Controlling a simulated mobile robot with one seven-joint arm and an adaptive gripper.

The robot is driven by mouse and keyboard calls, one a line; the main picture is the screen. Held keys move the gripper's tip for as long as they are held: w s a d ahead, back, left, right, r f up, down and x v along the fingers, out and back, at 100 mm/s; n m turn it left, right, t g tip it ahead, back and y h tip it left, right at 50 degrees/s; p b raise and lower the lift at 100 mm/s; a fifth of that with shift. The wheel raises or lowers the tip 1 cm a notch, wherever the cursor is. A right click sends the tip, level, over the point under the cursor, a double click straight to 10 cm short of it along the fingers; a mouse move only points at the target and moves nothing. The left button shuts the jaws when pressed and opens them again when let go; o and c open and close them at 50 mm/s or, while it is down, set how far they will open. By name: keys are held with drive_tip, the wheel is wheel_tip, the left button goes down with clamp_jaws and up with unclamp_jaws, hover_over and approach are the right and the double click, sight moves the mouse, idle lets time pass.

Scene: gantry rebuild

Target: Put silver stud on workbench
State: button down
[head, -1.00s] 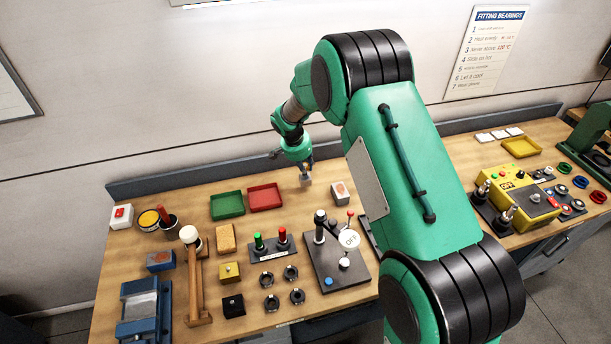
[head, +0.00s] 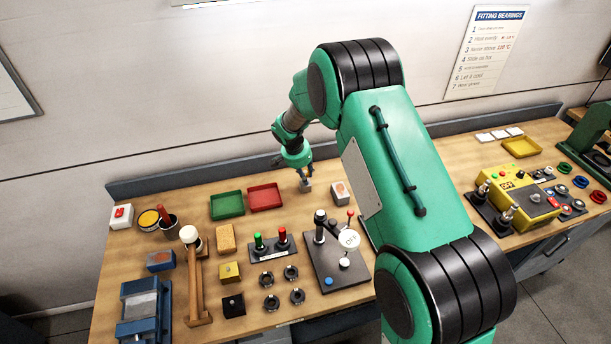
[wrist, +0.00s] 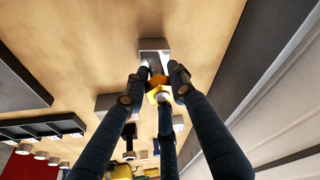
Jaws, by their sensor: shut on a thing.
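The silver stud (head: 307,187) shows as a small grey piece at the tips of my gripper (head: 305,177), right of the red tray. The fingers hide part of the stud.
A red tray (head: 264,197) and a green tray (head: 227,205) stand left of my gripper. A lever panel (head: 335,262) is nearer the front. Bare wood lies behind the trays.

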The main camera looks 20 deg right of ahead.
drive_tip(key=shift+f, duration=0.1)
drive_tip(key=c, duration=1.4)
unclamp_jaws()
drive_tip(key=v, duration=1.2)
